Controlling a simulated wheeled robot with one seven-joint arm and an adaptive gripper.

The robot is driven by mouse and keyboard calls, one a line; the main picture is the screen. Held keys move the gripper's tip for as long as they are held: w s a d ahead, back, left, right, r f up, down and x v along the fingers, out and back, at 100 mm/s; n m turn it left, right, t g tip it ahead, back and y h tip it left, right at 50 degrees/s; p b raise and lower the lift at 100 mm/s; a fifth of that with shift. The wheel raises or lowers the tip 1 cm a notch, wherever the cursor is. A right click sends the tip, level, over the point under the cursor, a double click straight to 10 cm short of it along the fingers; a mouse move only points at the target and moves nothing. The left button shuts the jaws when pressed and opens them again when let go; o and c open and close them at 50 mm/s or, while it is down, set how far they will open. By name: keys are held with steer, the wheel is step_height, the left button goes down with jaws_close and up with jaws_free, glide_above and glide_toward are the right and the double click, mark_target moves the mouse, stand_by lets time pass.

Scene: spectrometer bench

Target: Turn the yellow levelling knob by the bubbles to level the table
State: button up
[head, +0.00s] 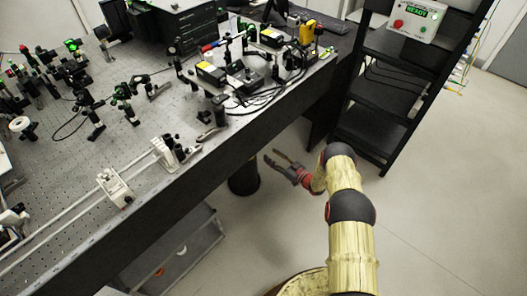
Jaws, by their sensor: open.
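I cannot make out the bubbles at this distance. My gripper (271,156) is open and empty. In the picture it shows just past the table's front side, over the floor, well apart from the yellow part.
Optics posts and cables crowd the tabletop. A white rail carriage (115,187) sits near the front edge. A black rack (385,100) stands to the right, with a control box (413,21) reading READY on top. Grey floor (440,200) is clear at right.

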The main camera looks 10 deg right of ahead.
steer(key=b+x, duration=0.2)
steer(key=x, duration=0.4)
steer(key=shift+w, duration=0.2)
steer(key=shift+a, duration=0.2)
steer(key=shift+c, duration=0.9)
jaws_close()
steer(key=shift+n, duration=0.4)
steer(key=shift+n, duration=3.5)
steer(key=shift+f, duration=0.1)
